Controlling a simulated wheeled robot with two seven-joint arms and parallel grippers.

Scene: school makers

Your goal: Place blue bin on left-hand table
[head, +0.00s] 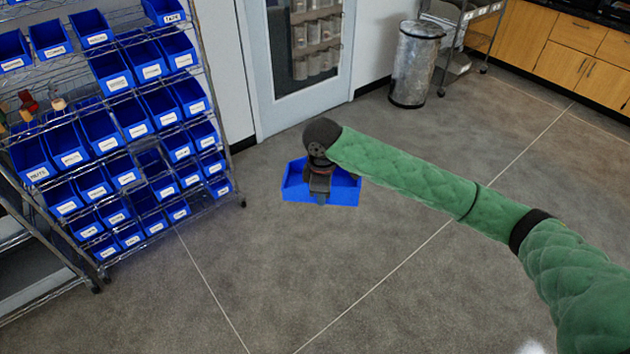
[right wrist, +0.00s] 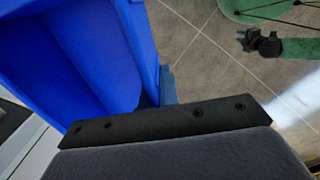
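The blue bin (head: 345,192) hangs at the end of my right arm, in the middle of the head view. My right gripper (head: 320,187) overlaps its near wall and appears shut on it; the fingertips are hard to make out. In the right wrist view the bin (right wrist: 95,50) fills the upper left, close against the dark gripper (right wrist: 170,122), with the floor well beyond. My left gripper (right wrist: 256,42) shows small and dark at the upper right of that view, apart from the bin; its opening is unclear. No left-hand table is clearly visible.
A wire rack of several labelled blue bins (head: 100,130) stands at the left. Behind are a door (head: 268,100) and a metal trash can (head: 415,65). Wooden cabinets (head: 570,55) stand at the back right. The grey floor (head: 300,280) in front is clear.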

